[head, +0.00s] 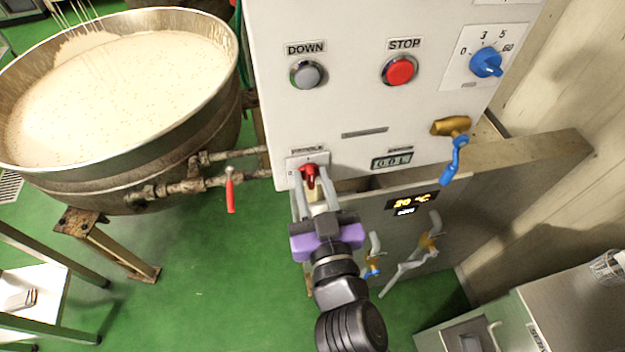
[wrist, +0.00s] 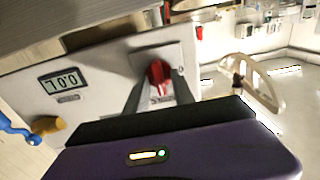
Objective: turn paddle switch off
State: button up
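The paddle switch (head: 310,172) is a red knob on a pale plate at the lower left of the white control panel (head: 350,110). A label above it is partly readable. My gripper (head: 311,176) is at the switch, with one grey finger on each side of the red knob. In the wrist view the red knob (wrist: 158,75) shows between the fingertips. The fingers are spread apart around it; whether they touch it is too small to tell. The switch's lower part is hidden by my gripper.
A large kettle (head: 130,195) of pale mixture stands left, with a red-handled valve (head: 231,190). The panel has a grey DOWN button (head: 307,73), red STOP button (head: 399,69) and blue dial (head: 486,63). Blue-handled valves (head: 455,158) stick out right of my gripper.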

grip_shut()
jog(key=shift+n, duration=0.3)
jog(key=n, duration=0.3)
jog(key=shift+p, duration=0.35)
jog(key=n+p, duration=0.1)
jog(key=n, duration=0.3)
jog(key=shift+a, duration=0.15)
jog(key=n+p, duration=0.1)
jog(key=n, duration=0.4)
jog(key=shift+s+f, duration=0.1)
jog(key=shift+f, duration=0.05)
jog(key=n+p, duration=0.2)
jog(key=n, duration=0.3)
jog(key=shift+a+f, duration=0.1)
jog(key=shift+f, duration=0.05)
jog(key=shift+n, duration=0.3)
